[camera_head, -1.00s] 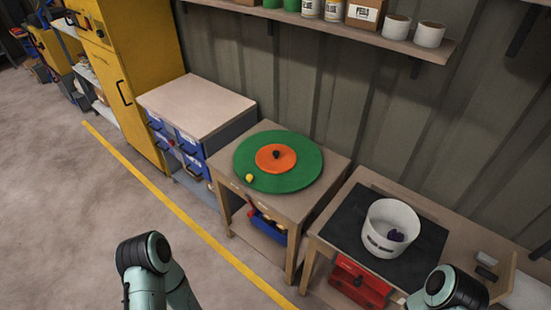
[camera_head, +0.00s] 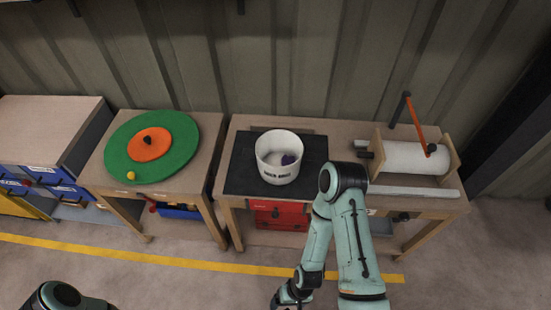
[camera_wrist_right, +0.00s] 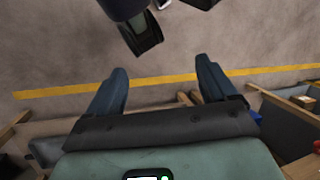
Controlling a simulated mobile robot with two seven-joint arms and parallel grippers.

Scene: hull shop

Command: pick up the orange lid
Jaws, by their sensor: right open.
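The orange lid (camera_head: 149,144) is a flat orange disc with a black knob. It lies on a larger green disc (camera_head: 180,165) on the small wooden table at left in the head view. My right gripper (camera_head: 286,297) is low at the bottom of the head view, well to the right of the lid and apart from it. In the right wrist view its two fingers (camera_wrist_right: 160,70) are spread with nothing between them. The lid cannot be made out in that view. Of my left arm only a dark joint shows at the bottom left; its gripper is out of view.
A yellow knob (camera_head: 131,175) sits near the green disc's front edge. A white bucket (camera_head: 277,175) with something purple inside stands on a black mat (camera_head: 240,179) on the right workbench. A roller device (camera_head: 412,160) stands further right. The floor in front is open, crossed by a yellow line.

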